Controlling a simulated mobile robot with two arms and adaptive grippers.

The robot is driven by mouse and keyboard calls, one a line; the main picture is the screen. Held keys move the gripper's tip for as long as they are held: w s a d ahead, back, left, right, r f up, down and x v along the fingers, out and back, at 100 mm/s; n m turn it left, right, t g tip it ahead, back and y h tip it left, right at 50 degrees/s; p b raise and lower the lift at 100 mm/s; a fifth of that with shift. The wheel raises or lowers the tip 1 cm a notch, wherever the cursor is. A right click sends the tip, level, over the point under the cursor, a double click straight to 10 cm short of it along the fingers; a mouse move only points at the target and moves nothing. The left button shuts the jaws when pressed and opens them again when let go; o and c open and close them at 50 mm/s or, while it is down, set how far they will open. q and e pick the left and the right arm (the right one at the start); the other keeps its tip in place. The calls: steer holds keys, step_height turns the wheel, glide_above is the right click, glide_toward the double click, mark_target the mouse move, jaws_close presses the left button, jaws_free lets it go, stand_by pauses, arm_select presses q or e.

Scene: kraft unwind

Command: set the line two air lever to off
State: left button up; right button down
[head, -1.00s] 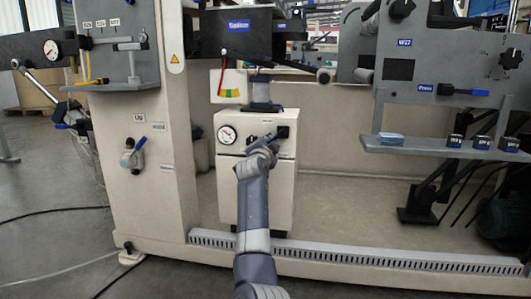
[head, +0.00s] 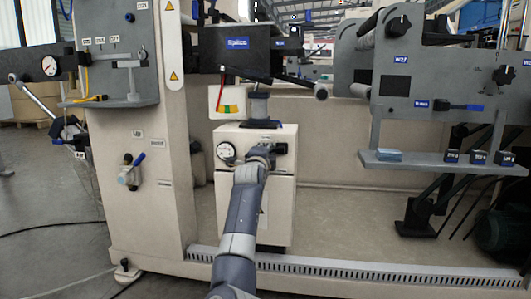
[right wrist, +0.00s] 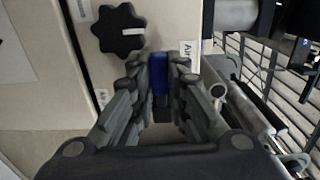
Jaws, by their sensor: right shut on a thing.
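A white cabinet (head: 270,215) stands low in the machine's bay, with a round gauge (head: 226,150) and a dark knob on its upper front. My right gripper (head: 264,152) is at that upper front, between gauge and knob, and hides the lever there in the head view. In the right wrist view a blue lever handle (right wrist: 159,75) lies between the fingers of the right gripper (right wrist: 160,85), which is shut on it. A black lobed knob (right wrist: 119,31) is beside it on the panel. An "Air" label (right wrist: 187,50) is partly readable. My left gripper is not in view.
A blue-handled valve (head: 131,172) is on the left column. A slotted rail (head: 350,268) runs along the floor edge.

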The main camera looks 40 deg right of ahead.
stand_by(0.4)
steer(key=c, duration=1.6)
jaws_free()
steer(key=shift+o, duration=0.2)
steer(key=v, duration=0.7)
steer(key=shift+s+a, duration=0.15)
steer(key=shift+s, duration=0.05)
